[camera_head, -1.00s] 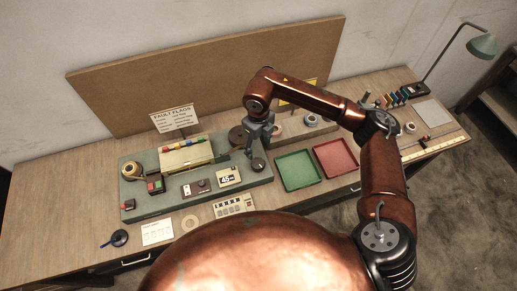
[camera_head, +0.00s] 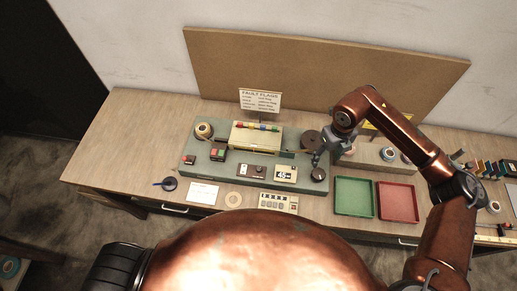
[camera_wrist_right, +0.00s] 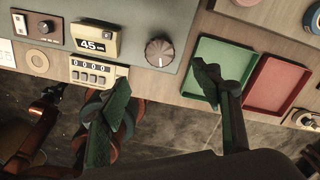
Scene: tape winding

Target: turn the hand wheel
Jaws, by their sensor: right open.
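The hand wheel appears to be the dark round ribbed knob (camera_head: 318,174) with a pale mark, at the front right corner of the green machine base (camera_head: 222,175). It also shows in the right wrist view (camera_wrist_right: 159,52). My right gripper (camera_head: 321,158) is over that corner, just behind the knob in the head view. In the wrist view its two fingers are spread wide and empty (camera_wrist_right: 160,76), with the knob ahead between their lines and apart from them. A copper arm with a dark end (camera_wrist_right: 50,95), probably my left, shows at the wrist view's left; its jaws are unclear.
A green tray (camera_head: 354,197) and a red tray (camera_head: 397,202) lie right of the base. A dark disc (camera_head: 312,140) sits behind the knob. A counter (camera_head: 279,203) and a "45" display (camera_head: 286,173) stand to the left. A fault flags sign (camera_head: 260,99) stands behind.

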